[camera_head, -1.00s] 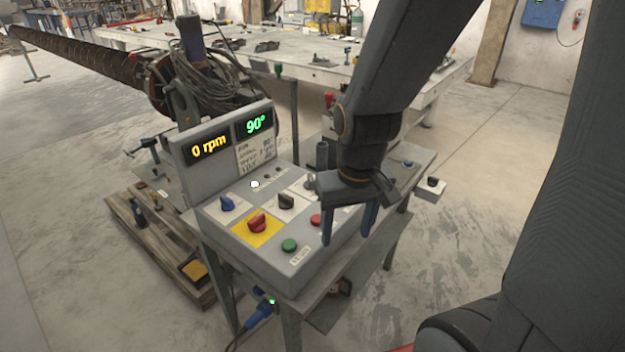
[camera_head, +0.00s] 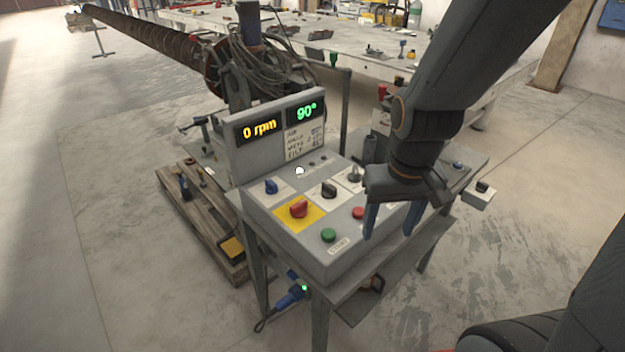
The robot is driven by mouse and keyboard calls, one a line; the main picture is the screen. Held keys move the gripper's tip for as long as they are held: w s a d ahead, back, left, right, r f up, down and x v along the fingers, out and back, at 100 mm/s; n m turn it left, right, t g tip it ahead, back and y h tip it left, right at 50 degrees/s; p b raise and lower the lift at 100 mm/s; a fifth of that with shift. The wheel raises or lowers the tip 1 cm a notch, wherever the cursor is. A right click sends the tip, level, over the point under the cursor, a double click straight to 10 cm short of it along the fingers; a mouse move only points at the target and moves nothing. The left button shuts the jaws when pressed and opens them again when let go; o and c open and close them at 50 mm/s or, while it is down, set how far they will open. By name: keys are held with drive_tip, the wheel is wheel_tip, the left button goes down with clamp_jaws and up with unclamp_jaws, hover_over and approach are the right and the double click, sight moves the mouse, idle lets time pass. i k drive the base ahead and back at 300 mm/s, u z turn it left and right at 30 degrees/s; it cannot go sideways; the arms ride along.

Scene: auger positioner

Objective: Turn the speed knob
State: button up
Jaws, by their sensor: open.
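A grey control box (camera_head: 255,206) stands on a metal stand. Its sloped top carries a blue knob (camera_head: 271,186), a black knob (camera_head: 328,189), a red knob on a yellow plate (camera_head: 298,209) and a grey switch (camera_head: 355,174). Their labels are too small to read, so I cannot tell which is the speed knob. The displays read 0 rpm (camera_head: 260,130) and 90° (camera_head: 306,112). My gripper (camera_head: 389,226) is open and empty, fingers pointing down at the box's right side, right of the knobs. It hides part of the panel's right side.
A red button (camera_head: 358,212) and a green button (camera_head: 328,235) sit near the panel's front edge. Behind the box is a long auger (camera_head: 160,36) with cables. A wooden pallet (camera_head: 200,220) lies left, a long workbench (camera_head: 440,65) stands behind.

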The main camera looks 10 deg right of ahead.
sight(354, 177)
drive_tip(key=k, duration=1)
drive_tip(key=z, duration=1.2)
drive_tip(key=i, duration=1.15)
drive_tip(key=u, duration=2.15)
drive_tip(key=i, duration=0.5)
drive_tip(key=z, duration=0.1)
